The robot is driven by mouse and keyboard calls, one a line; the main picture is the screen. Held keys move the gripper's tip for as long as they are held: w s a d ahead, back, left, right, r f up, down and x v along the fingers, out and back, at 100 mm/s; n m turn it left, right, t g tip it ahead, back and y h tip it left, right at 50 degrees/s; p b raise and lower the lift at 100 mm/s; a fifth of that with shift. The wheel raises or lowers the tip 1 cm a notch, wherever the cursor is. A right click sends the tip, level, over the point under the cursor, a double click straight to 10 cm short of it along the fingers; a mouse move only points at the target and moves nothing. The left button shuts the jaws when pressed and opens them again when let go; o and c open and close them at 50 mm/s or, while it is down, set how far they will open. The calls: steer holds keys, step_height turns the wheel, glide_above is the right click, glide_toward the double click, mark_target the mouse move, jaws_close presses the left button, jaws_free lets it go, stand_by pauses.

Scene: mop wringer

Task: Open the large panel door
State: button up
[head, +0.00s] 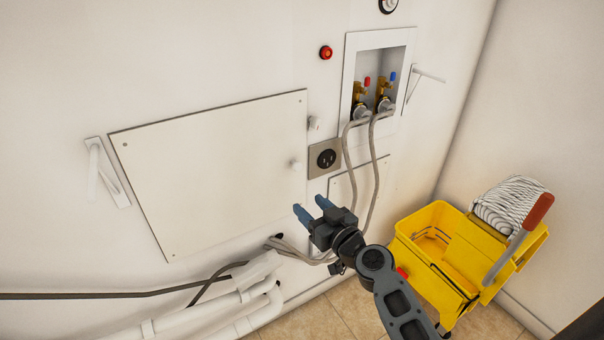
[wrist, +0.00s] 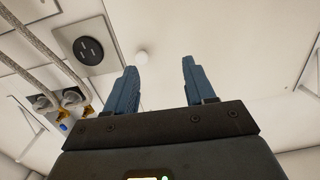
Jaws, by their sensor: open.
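The large panel door (head: 215,170) is a flat white rectangle, lying flush in the white wall at left centre of the head view. My gripper (head: 311,204) is open and empty, with blue fingers pointing at the wall below and slightly right of the knob. It also shows in the wrist view (wrist: 160,66). The fingers appear apart from the knob.
Grey hoses (head: 376,170) hang from the valve box (head: 349,85). White pipes (head: 205,318) run below. A yellow mop bucket (head: 440,250) stands at right.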

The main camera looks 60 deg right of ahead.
steer(key=h, duration=0.1)
glide_toward(299, 168)
steer(key=shift+p+x, duration=0.9)
steer(key=shift+x, duration=3.25)
steer(key=shift+c, duration=0.5)
jaws_close()
